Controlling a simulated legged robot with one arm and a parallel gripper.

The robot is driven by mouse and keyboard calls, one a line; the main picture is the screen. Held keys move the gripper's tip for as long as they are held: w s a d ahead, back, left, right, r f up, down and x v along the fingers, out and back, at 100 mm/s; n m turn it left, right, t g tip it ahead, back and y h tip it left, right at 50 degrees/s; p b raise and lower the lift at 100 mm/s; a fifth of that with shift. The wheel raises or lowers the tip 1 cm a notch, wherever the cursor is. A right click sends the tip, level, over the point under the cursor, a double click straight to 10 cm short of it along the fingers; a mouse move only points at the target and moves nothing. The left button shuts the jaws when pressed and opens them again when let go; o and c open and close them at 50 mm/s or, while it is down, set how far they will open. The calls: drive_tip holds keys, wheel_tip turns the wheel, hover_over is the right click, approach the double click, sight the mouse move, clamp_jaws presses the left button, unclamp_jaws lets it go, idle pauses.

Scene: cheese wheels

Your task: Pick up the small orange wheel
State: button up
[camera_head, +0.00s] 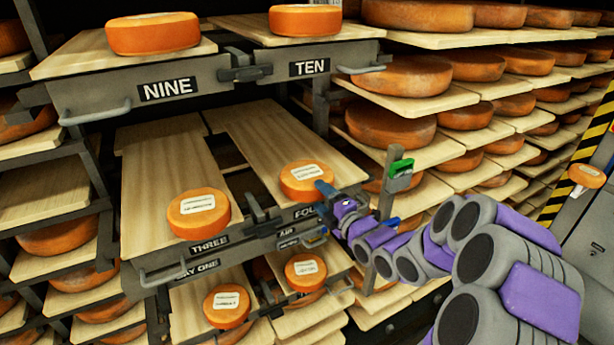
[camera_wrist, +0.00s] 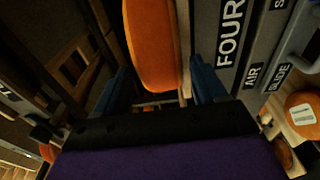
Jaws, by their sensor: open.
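A small orange wheel (camera_head: 307,181) with a white label lies on the wooden board of the drawer marked FOUR, near its front edge. In the wrist view the wheel (camera_wrist: 152,45) shows edge-on between the two blue fingers. My gripper (camera_head: 326,190) is at the right side of this wheel in the head view. In the wrist view my gripper (camera_wrist: 162,78) is open, with a visible gap between the wheel and the right finger. Whether the left finger touches it is hard to tell.
A similar labelled wheel (camera_head: 198,214) sits on drawer THREE to the left. Two more labelled wheels, (camera_head: 227,306) and (camera_head: 305,272), sit on lower boards. Drawers NINE and TEN (camera_head: 310,69) overhang above. A post with a green clip (camera_head: 400,170) stands close to my arm. Shelves of large wheels fill the right.

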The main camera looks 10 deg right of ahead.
sight(307, 180)
drive_tip(key=shift+p+x, duration=2.15)
drive_tip(key=shift+p, duration=0.2)
drive_tip(key=shift+d+r, duration=0.15)
drive_tip(key=shift+r, duration=0.15)
drive_tip(key=shift+o, duration=0.4)
